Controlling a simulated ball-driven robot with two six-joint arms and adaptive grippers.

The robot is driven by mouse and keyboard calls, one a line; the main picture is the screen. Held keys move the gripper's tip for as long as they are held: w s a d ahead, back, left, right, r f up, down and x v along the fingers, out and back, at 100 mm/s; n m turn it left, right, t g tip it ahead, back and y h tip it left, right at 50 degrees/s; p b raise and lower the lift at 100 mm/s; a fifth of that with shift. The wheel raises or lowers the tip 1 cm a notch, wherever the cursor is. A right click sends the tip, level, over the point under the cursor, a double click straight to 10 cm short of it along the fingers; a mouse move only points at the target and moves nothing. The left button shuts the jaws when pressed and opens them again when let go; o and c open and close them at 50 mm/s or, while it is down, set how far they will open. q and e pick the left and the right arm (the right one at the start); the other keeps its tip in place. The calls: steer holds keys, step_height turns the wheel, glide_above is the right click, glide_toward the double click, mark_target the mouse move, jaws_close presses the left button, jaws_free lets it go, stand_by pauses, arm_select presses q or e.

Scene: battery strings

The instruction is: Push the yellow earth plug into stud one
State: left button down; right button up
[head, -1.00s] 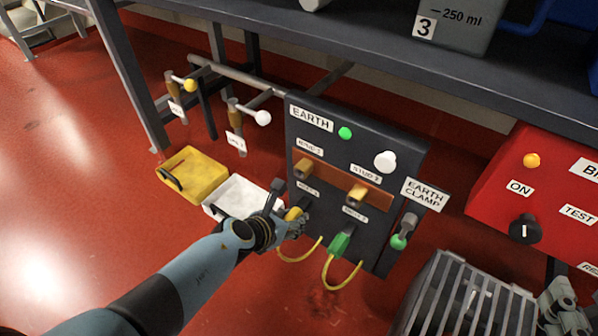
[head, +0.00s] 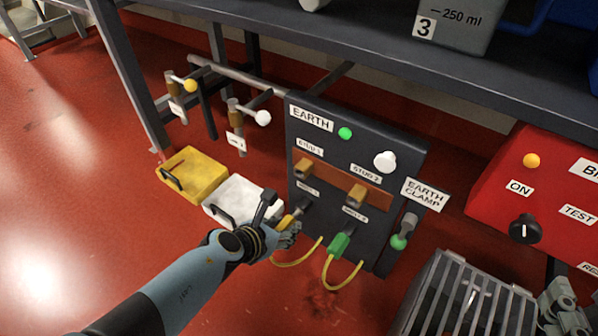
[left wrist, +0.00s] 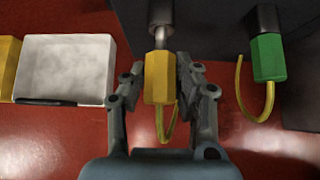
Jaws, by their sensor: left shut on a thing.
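My left gripper (head: 288,228) is shut on the yellow earth plug (head: 286,221), low in front of the dark earth panel (head: 330,130). In the left wrist view the gripper (left wrist: 160,85) has a finger on each side of the yellow plug (left wrist: 158,78). A grey metal pin shows between the plug and a dark holder on the panel; I cannot tell whether its tip is still inside. Stud one (head: 304,168) is the left brass stud on the orange bar, above the plug and empty. My right gripper (head: 562,306) shows partly at the lower right edge.
The green plug (head: 340,243) sits in the right lower holder, with a yellow cable looping below. Stud two (head: 357,194) is beside stud one. A white box (head: 240,190) and yellow box (head: 193,173) stand left. A grey slatted unit (head: 440,300) stands lower right.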

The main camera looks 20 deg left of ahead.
arm_select(q)
steer(key=shift+s, duration=0.15)
steer(key=shift+s+a, duration=0.2)
steer(key=shift+s, duration=0.25)
steer(key=shift+s+a, duration=0.15)
steer(key=shift+s, duration=0.25)
steer(key=shift+s+a+b, duration=0.15)
steer(key=shift+s+a, duration=0.15)
steer(key=shift+s, duration=0.5)
steer(key=shift+s+a+b, duration=0.1)
steer(key=shift+s+a, duration=0.15)
steer(key=shift+s, duration=0.5)
steer(key=shift+s+a+b, duration=0.15)
steer(key=shift+s+a, duration=0.15)
steer(key=shift+s, duration=0.5)
